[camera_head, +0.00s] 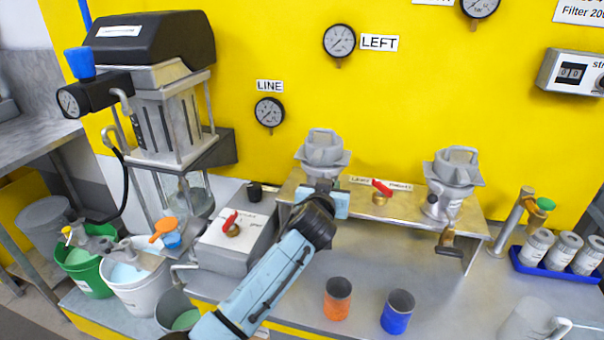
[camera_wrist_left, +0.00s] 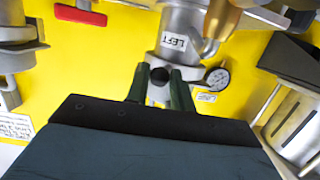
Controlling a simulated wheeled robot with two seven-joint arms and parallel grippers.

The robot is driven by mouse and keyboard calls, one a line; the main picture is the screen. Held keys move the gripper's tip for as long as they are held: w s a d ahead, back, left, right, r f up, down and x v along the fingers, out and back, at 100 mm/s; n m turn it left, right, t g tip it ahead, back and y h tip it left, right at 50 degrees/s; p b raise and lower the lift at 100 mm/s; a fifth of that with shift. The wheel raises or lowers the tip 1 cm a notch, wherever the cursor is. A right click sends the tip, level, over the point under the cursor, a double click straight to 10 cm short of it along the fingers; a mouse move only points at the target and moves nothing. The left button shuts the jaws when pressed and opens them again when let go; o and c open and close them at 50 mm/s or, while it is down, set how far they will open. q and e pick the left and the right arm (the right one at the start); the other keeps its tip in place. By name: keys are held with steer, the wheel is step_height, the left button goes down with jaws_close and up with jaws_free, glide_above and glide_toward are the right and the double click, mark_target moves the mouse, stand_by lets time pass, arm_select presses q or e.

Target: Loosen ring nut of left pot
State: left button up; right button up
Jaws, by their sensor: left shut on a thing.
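The left pot (camera_head: 322,150) is a grey metal pot with a winged top, standing on the steel shelf in front of the yellow wall. Its label LEFT shows in the left wrist view (camera_wrist_left: 174,42). The grey ring nut (camera_wrist_left: 158,72) is a collar with lugs beside that label. My left gripper (camera_head: 322,190) reaches up from below to the left pot. In the wrist view its two dark fingers (camera_wrist_left: 160,92) stand on either side of a grey lug of the collar and are shut on it. The fingertips are hidden in the head view. My right gripper is not in view.
A second pot (camera_head: 451,175) with a brown handle stands to the right. A red lever valve (camera_head: 381,192) sits between the pots. Orange (camera_head: 337,299) and blue (camera_head: 397,312) cups stand on the counter. A control box (camera_head: 236,238) is left of my arm.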

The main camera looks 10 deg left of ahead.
arm_select(q)
steer(key=shift+d, duration=0.15)
steer(key=shift+o, duration=0.2)
steer(key=shift+w+d+r+b, duration=0.1)
steer(key=shift+w+d+b, duration=0.25)
steer(key=shift+d+b, duration=0.4)
steer(key=o, duration=1)
steer(key=shift+w+d, duration=0.15)
steer(key=shift+d, duration=0.05)
steer(key=o, duration=0.5)
steer(key=shift+a, duration=0.15)
steer(key=shift+p+v, duration=2.8)
steer(key=shift+v, duration=0.75)
